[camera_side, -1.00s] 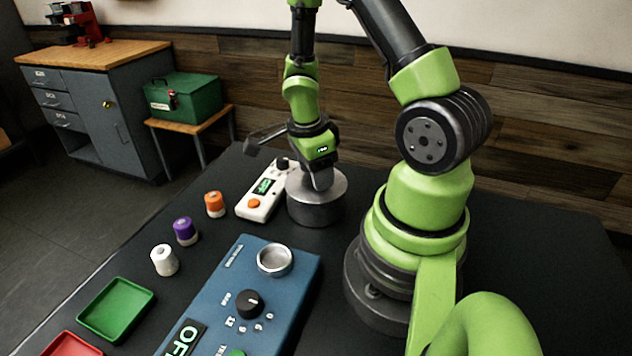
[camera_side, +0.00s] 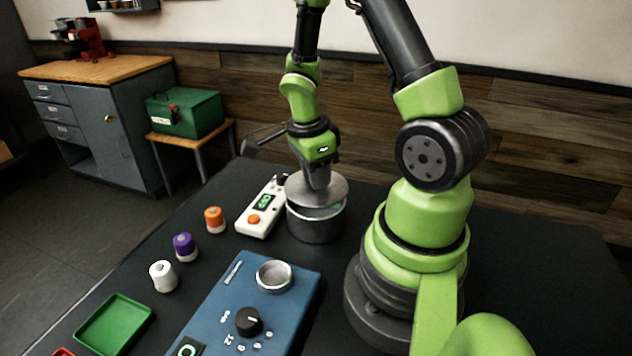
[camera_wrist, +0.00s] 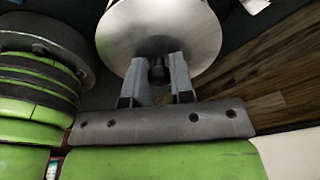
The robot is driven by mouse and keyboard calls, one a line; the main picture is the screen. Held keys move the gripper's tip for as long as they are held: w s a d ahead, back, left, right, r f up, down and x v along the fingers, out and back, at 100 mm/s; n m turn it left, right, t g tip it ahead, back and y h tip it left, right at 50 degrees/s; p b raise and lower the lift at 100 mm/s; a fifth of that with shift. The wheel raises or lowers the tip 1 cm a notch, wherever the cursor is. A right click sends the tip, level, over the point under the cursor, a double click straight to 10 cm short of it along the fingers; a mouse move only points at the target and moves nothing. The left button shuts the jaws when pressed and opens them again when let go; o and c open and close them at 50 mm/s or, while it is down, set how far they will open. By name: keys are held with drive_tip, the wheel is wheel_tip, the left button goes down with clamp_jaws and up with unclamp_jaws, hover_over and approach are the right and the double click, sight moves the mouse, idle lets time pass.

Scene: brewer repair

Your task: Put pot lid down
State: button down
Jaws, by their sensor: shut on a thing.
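The pot lid (camera_side: 316,192) is a round grey metal disc in the side view, raised a little above the pot and slightly tilted. It also shows in the wrist view (camera_wrist: 160,28), with its dark knob between the fingers. The pot (camera_side: 315,226) is a grey metal cylinder on the dark table, its opening partly visible under the lid. My gripper (camera_side: 318,184) is above the pot, pointing down, shut on the lid's knob; in the wrist view its two fingers (camera_wrist: 158,72) are on either side of the knob.
A white meter (camera_side: 262,207) stands just left of the pot. Orange (camera_side: 214,220), purple (camera_side: 185,247) and white (camera_side: 163,276) small containers stand further left. A blue control box (camera_side: 262,305) and green tray (camera_side: 114,324) are in front. The table (camera_side: 545,270) is clear at right.

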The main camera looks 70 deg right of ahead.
wheel_tip(320, 180, up, 6)
drive_tip(key=shift+w+r, duration=0.15)
drive_tip(key=shift+r, duration=0.15)
drive_tip(key=w+d+f+n+t, duration=0.2)
drive_tip(key=w+d+n, duration=0.1)
drive_tip(key=w+n, duration=0.85)
drive_tip(key=n, duration=1.1)
hover_over(231, 192)
wheel_tip(231, 192, down, 3)
drive_tip(key=shift+t, duration=0.4)
drive_tip(key=f, duration=1)
drive_tip(key=shift+s+a, duration=0.15)
drive_tip(key=shift+s, duration=0.15)
drive_tip(key=c, duration=1)
unclamp_jaws()
drive_tip(key=shift+f, duration=0.1)
